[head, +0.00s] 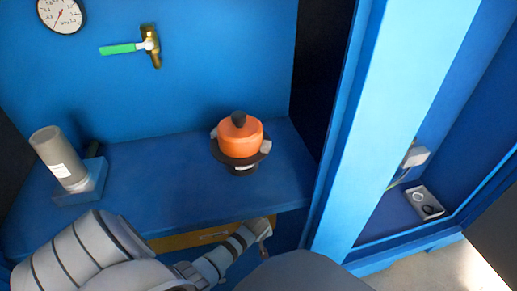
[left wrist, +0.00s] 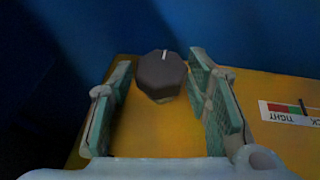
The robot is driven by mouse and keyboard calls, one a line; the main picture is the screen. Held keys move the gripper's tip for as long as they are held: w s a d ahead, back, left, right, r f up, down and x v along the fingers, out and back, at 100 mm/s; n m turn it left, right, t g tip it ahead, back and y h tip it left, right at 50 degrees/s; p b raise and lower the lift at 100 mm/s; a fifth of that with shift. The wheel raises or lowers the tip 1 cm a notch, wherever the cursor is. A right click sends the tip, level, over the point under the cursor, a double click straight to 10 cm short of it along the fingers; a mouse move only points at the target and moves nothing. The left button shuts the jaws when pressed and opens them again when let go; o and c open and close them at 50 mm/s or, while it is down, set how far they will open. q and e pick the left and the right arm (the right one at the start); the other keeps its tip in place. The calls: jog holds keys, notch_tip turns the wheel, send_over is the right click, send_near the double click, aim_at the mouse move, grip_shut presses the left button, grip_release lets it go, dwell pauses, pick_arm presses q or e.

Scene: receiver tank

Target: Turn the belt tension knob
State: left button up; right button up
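The dark grey faceted belt tension knob (left wrist: 163,76) has a white mark on its top and sits on a yellow panel (left wrist: 145,130) in the left wrist view. My left gripper (left wrist: 161,66) is open, with one green-padded finger on each side of the knob and visible gaps between. In the head view, my left gripper (head: 263,229) is by the front edge of the blue shelf, over the yellow panel (head: 190,240); the knob is hidden there. My right gripper is not in view.
On the blue shelf (head: 170,185) stand an orange-capped part (head: 240,137) and a grey cylinder (head: 58,157). A green-handled valve (head: 125,48) and a gauge (head: 61,14) are on the back wall. A blue post (head: 390,110) rises at the right.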

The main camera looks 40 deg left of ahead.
pick_arm(q)
jog(key=c, duration=0.6)
jog(key=shift+w+d+r+g+y+p, duration=0.2)
jog(key=shift+g+y+p, duration=0.2)
jog(key=shift+g+p, duration=0.15)
jog(key=shift+w+f+m+g+y+b, duration=0.15)
jog(key=shift+f+m+g+y+b, duration=0.15)
jog(key=shift+g+y+b, duration=0.25)
jog(key=shift+g, duration=0.4)
jog(key=shift+r+y, duration=0.1)
jog(key=shift+y, duration=0.15)
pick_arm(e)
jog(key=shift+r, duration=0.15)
pick_arm(q)
jog(key=o, duration=1.1)
jog(key=shift+o, duration=0.2)
